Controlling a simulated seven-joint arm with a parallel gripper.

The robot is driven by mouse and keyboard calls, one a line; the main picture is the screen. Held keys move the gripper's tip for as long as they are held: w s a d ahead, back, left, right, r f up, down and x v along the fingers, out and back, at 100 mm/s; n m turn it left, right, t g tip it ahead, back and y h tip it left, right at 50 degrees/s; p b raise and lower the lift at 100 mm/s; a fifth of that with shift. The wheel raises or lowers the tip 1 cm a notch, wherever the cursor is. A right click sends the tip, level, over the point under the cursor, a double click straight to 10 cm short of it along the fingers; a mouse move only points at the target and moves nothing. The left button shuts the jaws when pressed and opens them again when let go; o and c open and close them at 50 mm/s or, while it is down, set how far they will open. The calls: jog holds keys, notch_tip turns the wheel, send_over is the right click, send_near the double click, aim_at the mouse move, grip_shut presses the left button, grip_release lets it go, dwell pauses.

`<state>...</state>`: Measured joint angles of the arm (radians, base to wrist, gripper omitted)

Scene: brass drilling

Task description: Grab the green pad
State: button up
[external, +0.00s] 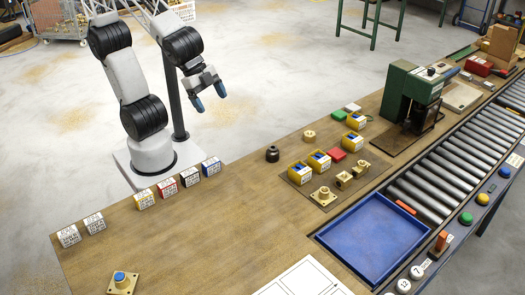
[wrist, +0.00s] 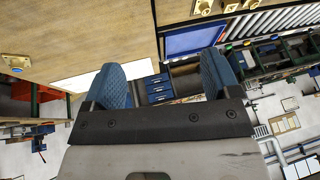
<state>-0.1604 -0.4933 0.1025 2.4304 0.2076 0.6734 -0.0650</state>
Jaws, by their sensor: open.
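The green pad (external: 339,115) is a small flat piece on the brown workbench in the external view, behind the yellow boxes and left of the drill press. A red pad (external: 337,154) and a whitish pad (external: 352,107) lie near it. My gripper (external: 209,96) is raised beyond the bench's far edge, well to the left of the green pad, with its blue fingertips apart. The wrist view shows the two blue fingers (wrist: 162,76) spread with nothing between them. I cannot make out the green pad in the wrist view.
A blue tray (external: 372,238) and roller conveyor (external: 455,165) lie in front. The bench's left middle is clear.

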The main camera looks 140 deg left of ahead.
jog(key=w+a+t+y, duration=0.2)
jog(key=w+a, duration=0.6)
jog(key=a, duration=0.4)
jog(key=w+a+t+y, duration=0.1)
jog(key=w+a, duration=0.6)
jog(key=a, duration=0.4)
jog(key=w+a+f+t, duration=0.2)
jog(key=a+f, duration=0.1)
jog(key=a, duration=0.7)
jog(key=w+a+f+t, duration=0.1)
jog(key=a+f, duration=0.2)
jog(key=a, duration=0.8)
jog(key=s+a+f+m+t+h, duration=0.1)
jog(key=s+a+f+h, duration=0.1)
jog(key=s+a+f, duration=0.4)
jog(key=s+a+f+m+t+h, duration=0.1)
jog(key=s+a+f, duration=0.5)
jog(key=a, duration=0.3)
jog(key=s+a+f+m+t+h, duration=0.1)
jog(key=s+a+f+h, duration=0.1)
jog(key=s+a+f, duration=0.4)
jog(key=shift+s+a+f+h, duration=0.2)
jog(key=shift+s+a+h, duration=0.15)
jog(key=shift+a, duration=0.35)
jog(key=s+a+f+h, duration=0.2)
jog(key=s+f, duration=0.4)
jog(key=s, duration=0.4)
jog(key=shift+s+a+t, duration=0.2)
jog(key=shift+a+t, duration=0.05)
jog(key=shift+t, duration=0.15)
